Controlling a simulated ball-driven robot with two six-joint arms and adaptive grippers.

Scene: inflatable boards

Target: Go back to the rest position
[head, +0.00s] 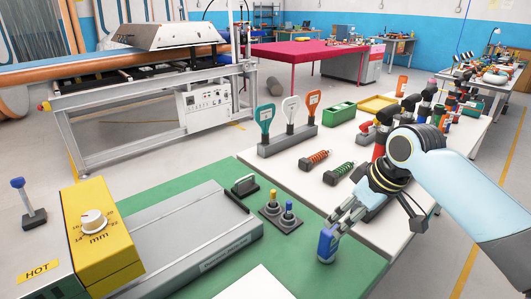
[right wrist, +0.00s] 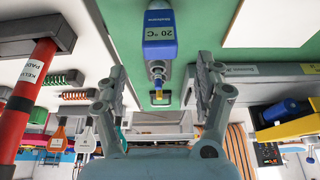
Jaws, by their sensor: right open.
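My right gripper (head: 336,224) is over the front right of the green mat, its arm reaching in from the right. It is open; in the right wrist view its two fingers (right wrist: 160,66) stand wide apart. A blue block with a pale label (head: 326,246) is at the fingertips in the head view. In the right wrist view the blue block (right wrist: 160,48), labelled 20 °C, shows in the gap, with neither finger clearly touching it. My left gripper is not in view.
The green mat (head: 352,270) lies on a white table. A grey holder (head: 281,219) with yellow and blue-topped pegs, a grey press (head: 190,240) and a yellow dial box (head: 98,235) are to the left.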

